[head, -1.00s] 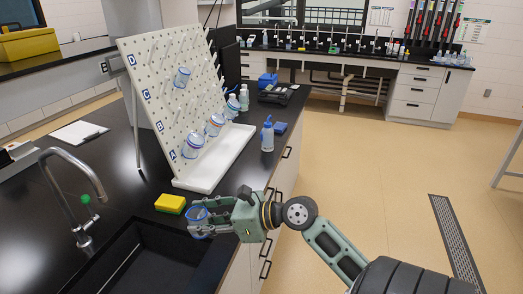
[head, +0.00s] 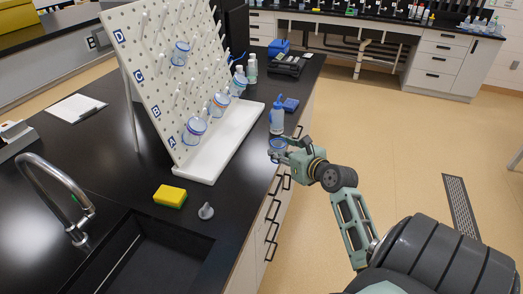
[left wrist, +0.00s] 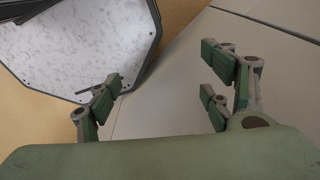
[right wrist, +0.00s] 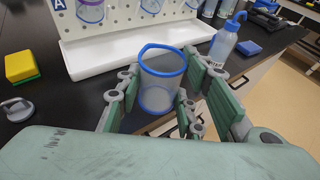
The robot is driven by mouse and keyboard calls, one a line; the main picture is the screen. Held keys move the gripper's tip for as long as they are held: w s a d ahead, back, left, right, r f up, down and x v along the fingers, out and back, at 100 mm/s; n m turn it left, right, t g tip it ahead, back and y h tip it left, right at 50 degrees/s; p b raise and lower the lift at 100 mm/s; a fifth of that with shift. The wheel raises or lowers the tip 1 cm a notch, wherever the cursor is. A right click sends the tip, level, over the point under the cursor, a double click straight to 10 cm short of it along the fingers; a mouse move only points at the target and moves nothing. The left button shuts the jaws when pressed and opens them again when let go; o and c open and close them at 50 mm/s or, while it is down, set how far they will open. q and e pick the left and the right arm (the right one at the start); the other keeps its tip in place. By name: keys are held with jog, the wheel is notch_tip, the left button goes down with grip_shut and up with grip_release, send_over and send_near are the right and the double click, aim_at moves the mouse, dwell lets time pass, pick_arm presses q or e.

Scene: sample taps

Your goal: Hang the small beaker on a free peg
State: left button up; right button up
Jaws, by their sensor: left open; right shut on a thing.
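The small beaker (right wrist: 162,82) is clear with blue bands at rim and base. My right gripper (head: 279,150) is shut on it, and the right wrist view shows the fingers on both sides of the beaker. In the head view the beaker (head: 278,144) is at the counter's right edge, partly hidden by the gripper. The white pegboard (head: 150,75) leans on the counter with rows marked A to D. Beakers hang on some pegs: one high (head: 180,54), one low near A (head: 194,130), others to its right (head: 220,104). Many pegs are bare. My left gripper (left wrist: 165,90) is open and empty, away from the counter.
A white drip tray (head: 215,150) lies under the pegboard. A blue wash bottle (head: 277,115) stands close to the right gripper, with a blue block (head: 291,104) beyond. A yellow sponge (head: 170,196) and grey stopper (head: 206,211) lie by the sink (head: 135,262).

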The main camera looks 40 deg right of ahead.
jog(key=w+a+f, duration=0.1)
jog(key=w+f, duration=0.1)
jog(key=w, duration=0.1)
jog(key=w+a+f, duration=0.1)
jog(key=w+f, duration=0.1)
jog(key=w, duration=0.1)
jog(key=w+a+f+p, duration=0.1)
jog(key=w+f, duration=0.1)
jog(key=w, duration=0.2)
jog(key=shift+w+a+f, duration=0.1)
jog(key=shift+a+f, duration=0.05)
jog(key=shift+a, duration=0.25)
notch_tip(320, 180, down, 4)
jog(key=shift+r, duration=0.1)
jog(key=shift+f, duration=0.2)
jog(key=shift+b, duration=0.3)
jog(key=shift+f, duration=0.15)
jog(key=o, duration=1.1)
